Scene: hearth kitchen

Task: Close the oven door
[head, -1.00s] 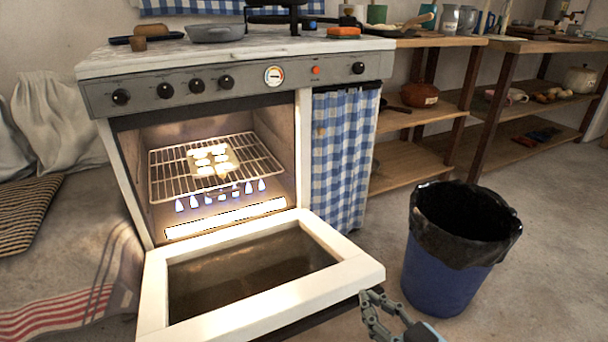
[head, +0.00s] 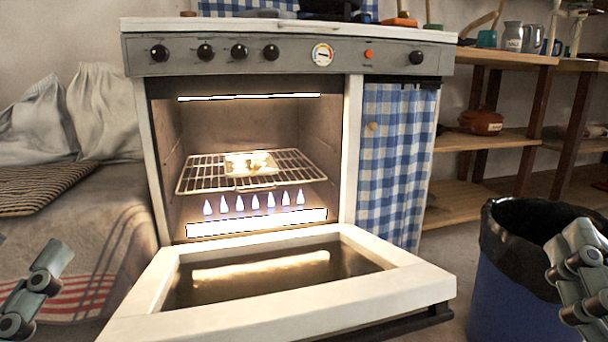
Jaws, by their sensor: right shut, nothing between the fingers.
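The oven (head: 160,130) stands ahead with its cavity lit. Its white-framed door (head: 405,290) is open, hinged down towards me, with a dark window in the middle. A dark handle bar (head: 400,326) runs under its front edge. My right gripper (head: 580,270) is at the right edge of the head view, shut and empty, right of the door and apart from it in the picture, in front of the bin. Part of my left gripper (head: 35,290) shows at the lower left edge, left of the door; its fingertips cannot be made out clearly.
A wire rack (head: 190,178) inside the oven holds a small tray with pale pieces (head: 250,163), above blue flames. A blue bin (head: 500,300) with a black liner stands right of the door. A cushioned bench (head: 90,215) is at left. Wooden shelves (head: 530,140) stand at right.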

